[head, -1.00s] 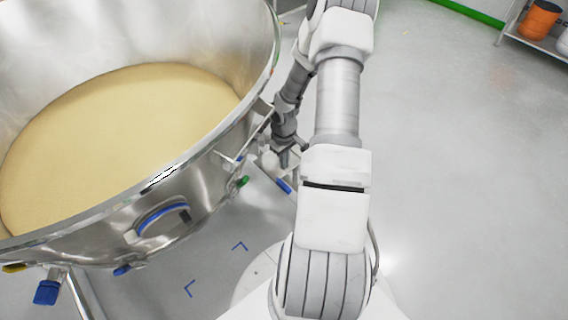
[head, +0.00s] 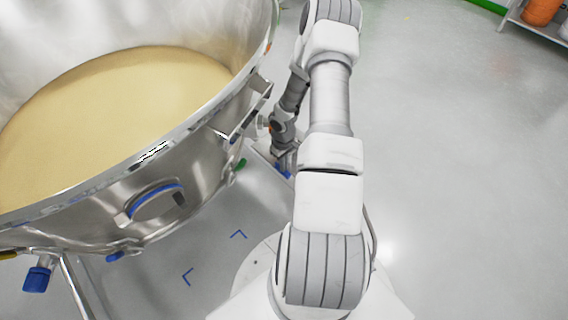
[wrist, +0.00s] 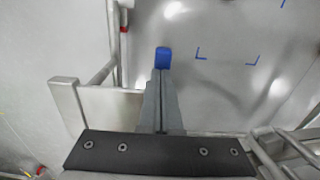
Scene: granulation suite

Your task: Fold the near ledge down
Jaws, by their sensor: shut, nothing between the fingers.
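A pale flat metal plate, which looks like the near ledge (wrist: 105,108), shows in the wrist view to the left of my fingers and runs behind them. In the head view its pale strip (head: 262,166) shows low beside the bowl, partly hidden by my arm. A blue tab (wrist: 163,56) shows right at my fingertips in the wrist view; in the head view a bit of blue (head: 285,171) shows below my gripper. My gripper (wrist: 162,73) is shut and empty, with its fingers together. I cannot tell whether the fingertips touch the tab.
A large steel bowl (head: 110,190) of pale powder fills the left, with a blue-marked handle (head: 155,200) on its wall. Blue corner marks (head: 238,235) are on the floor. A shelf with orange tubs (head: 541,12) stands far right. The right floor is clear.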

